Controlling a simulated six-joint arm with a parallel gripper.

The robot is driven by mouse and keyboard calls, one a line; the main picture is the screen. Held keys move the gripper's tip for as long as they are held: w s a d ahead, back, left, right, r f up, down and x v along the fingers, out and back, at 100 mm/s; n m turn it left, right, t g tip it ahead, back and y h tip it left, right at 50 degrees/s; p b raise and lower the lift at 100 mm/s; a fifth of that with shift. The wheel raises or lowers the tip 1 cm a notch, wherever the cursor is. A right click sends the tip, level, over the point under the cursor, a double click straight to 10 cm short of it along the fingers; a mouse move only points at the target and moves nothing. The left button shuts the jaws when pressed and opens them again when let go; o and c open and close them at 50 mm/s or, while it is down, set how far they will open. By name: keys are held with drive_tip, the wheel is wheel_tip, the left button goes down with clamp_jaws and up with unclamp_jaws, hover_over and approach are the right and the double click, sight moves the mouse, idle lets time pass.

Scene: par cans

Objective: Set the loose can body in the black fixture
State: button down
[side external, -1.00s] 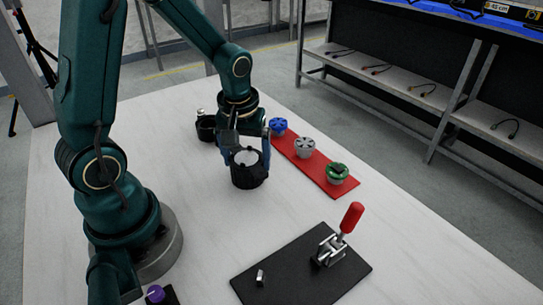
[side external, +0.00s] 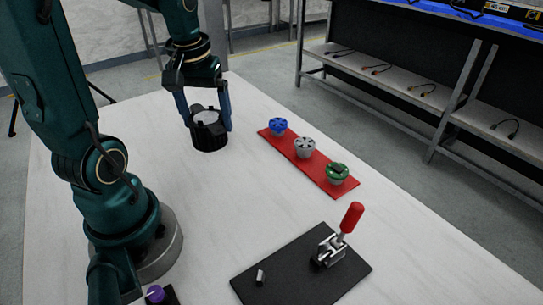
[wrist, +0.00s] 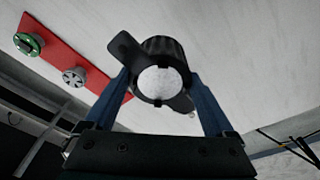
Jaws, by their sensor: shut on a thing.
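The loose can body (side external: 209,138) is a black ribbed cylinder with a pale round top, upright in the side view. My gripper (side external: 207,122) is shut on it, with a blue finger on each side. In the wrist view the can body (wrist: 166,48) shows its pale round face between the fingers of my gripper (wrist: 160,88). Dark flat lugs stick out beside it; I cannot tell whether they belong to the can or the fixture. I cannot tell if the can is seated.
A red mat (side external: 311,166) holds a blue part (side external: 278,126), a grey part (side external: 305,147) and a green part (side external: 338,174). A black plate (side external: 290,285) with a red-handled clamp (side external: 352,217) lies nearer the camera. The table between is clear.

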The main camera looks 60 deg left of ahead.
wheel_tip(320, 180, up, 2)
drive_tip(key=s+a, duration=0.2)
drive_tip(key=a, duration=0.1)
drive_tip(key=w+d+f+m+h, duration=0.1)
drive_tip(key=w+d+m, duration=0.3)
drive_tip(key=d, duration=0.3)
drive_tip(key=w+d+m, duration=0.4)
drive_tip(key=d+m, duration=0.1)
drive_tip(key=d, duration=0.3)
drive_tip(key=s+d+f+m, duration=0.1)
drive_tip(key=s+d+m, duration=0.2)
drive_tip(key=d, duration=0.3)
drive_tip(key=s+d+f+m+h, duration=0.1)
drive_tip(key=s+d+m, duration=0.2)
drive_tip(key=d, duration=0.3)
drive_tip(key=s+d+f+m, duration=0.1)
drive_tip(key=s+d+m, duration=0.2)
drive_tip(key=d, duration=0.3)
drive_tip(key=shift+w+a+f, duration=0.1)
drive_tip(key=shift+f, duration=1.3)
drive_tip(key=shift+w+f, duration=0.1)
drive_tip(key=shift+f, duration=1.25)
drive_tip(key=shift+f, duration=0.1)
unclamp_jaws()
